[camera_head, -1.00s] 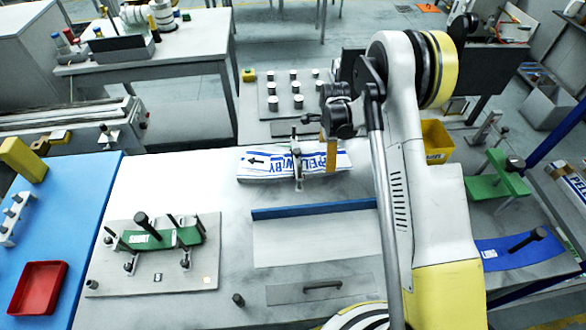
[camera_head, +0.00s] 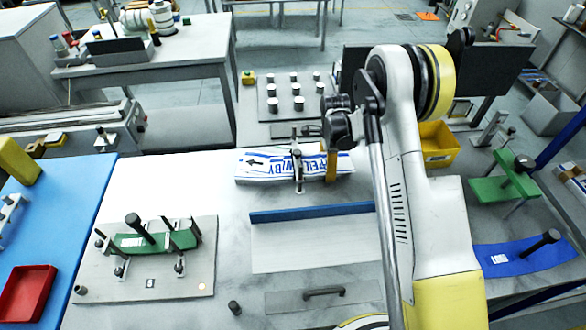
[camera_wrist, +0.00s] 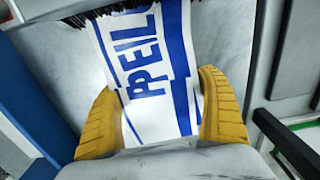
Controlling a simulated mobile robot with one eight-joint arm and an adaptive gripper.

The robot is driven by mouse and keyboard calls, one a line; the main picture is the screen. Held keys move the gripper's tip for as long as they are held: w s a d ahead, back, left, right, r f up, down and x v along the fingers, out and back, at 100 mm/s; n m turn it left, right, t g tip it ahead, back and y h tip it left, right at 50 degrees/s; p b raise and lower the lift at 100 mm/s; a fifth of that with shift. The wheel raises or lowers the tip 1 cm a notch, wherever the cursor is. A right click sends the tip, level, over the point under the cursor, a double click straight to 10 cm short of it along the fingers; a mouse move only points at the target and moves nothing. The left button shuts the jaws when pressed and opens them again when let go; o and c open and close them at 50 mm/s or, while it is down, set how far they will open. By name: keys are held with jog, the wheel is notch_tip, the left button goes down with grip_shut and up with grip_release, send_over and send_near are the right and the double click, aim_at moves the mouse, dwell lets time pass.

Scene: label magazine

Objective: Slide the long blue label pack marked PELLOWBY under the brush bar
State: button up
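The long white and blue label pack marked PELLOWBY (camera_head: 262,168) lies flat on the pale table, with a black arrow at its left end. The narrow brush bar (camera_head: 297,165) crosses over its middle, so pack shows on both sides. In the wrist view the pack (camera_wrist: 155,75) runs up to the dark bristles (camera_wrist: 105,12). My gripper (camera_wrist: 158,105) has a yellow finger against each long edge of the pack's near end and appears shut on it. In the head view a yellow finger (camera_head: 331,166) stands at the pack's right part; the arm hides the other finger.
A blue rail (camera_head: 310,212) edges a pale plate in front of the pack. A fixture with a green part (camera_head: 160,241) stands front left. A yellow bin (camera_head: 438,145) stands right of my arm.

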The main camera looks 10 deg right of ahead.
aim_at(362, 164)
jog(key=shift+c, duration=0.4)
jog(key=shift+d+b, duration=1.5)
jog(key=shift+d, duration=5)
jog(key=shift+s+d+r+b, duration=0.1)
jog(key=shift+d+b, duration=0.35)
jog(key=shift+d, duration=2)
jog(key=shift+s+d+r+b, duration=0.1)
jog(key=shift+d+b, duration=0.35)
jog(key=shift+d, duration=1.95)
jog(key=o, duration=0.9)
jog(key=shift+c, duration=0.2)
notch_tip(362, 164, up, 8)
jog(key=shift+s+r, duration=0.15)
jog(key=shift+s, duration=0.1)
